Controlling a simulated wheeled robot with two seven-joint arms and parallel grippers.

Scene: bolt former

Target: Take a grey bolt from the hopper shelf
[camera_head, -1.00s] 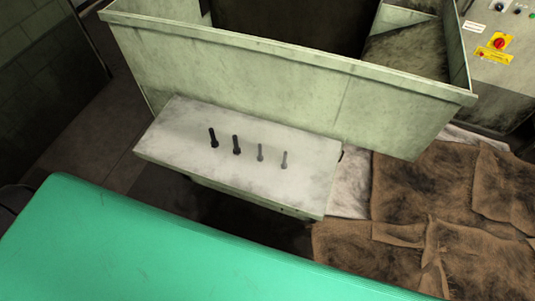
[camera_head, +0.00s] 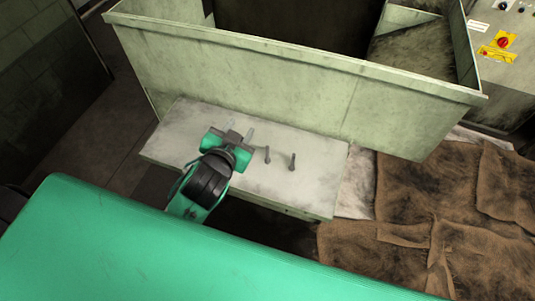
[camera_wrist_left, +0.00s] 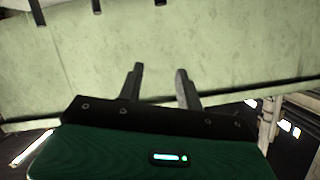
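The hopper shelf (camera_head: 315,190) is a pale, worn ledge on the front of the hopper. Two grey bolts stand on it, the nearer one (camera_head: 267,155) just right of my left gripper and the other (camera_head: 292,162) further right. The darker bolts on the left are hidden by the gripper in the head view. My left gripper (camera_head: 241,129) is over the shelf's left half, fingers apart. In the left wrist view its fingers (camera_wrist_left: 160,70) are open with nothing between them; several dark bolt-like pieces, one of them at upper left (camera_wrist_left: 37,10), show at the top edge. My right gripper is not in view.
The hopper wall (camera_head: 270,75) rises right behind the shelf. A green surface (camera_head: 150,255) fills the front. Brown sacking (camera_head: 430,200) lies to the right, and a control panel with a red switch (camera_head: 502,43) is at upper right. The shelf's right end is clear.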

